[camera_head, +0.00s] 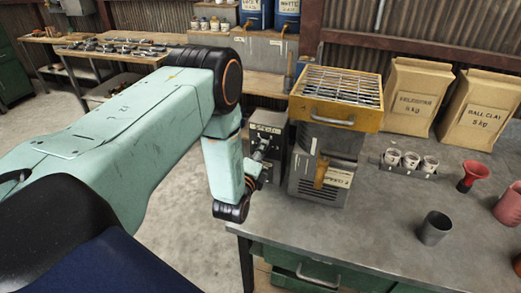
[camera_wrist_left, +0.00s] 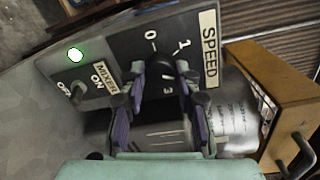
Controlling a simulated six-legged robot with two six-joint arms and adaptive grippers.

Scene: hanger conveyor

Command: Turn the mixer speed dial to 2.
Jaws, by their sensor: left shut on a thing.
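The black speed dial (camera_wrist_left: 159,68) is on the dark control panel in the left wrist view, beside a SPEED label (camera_wrist_left: 210,48). The numbers 0, 1 and 3 show around it; the 2 is hidden and I cannot read the dial's pointer with certainty. My left gripper (camera_wrist_left: 163,82) is shut on the dial, a finger on each side. In the head view, my left gripper (camera_head: 262,150) is in front of the control box (camera_head: 270,121), and the dial is hidden there. My right gripper is not in view.
A toggle switch (camera_wrist_left: 78,91) marked OFF and ON and a lit green lamp (camera_wrist_left: 75,55) are left of the dial. A grey machine with a yellow grated top (camera_head: 337,90) stands close right of the box. Cups (camera_head: 436,228) stand farther right on the bench (camera_head: 350,225).

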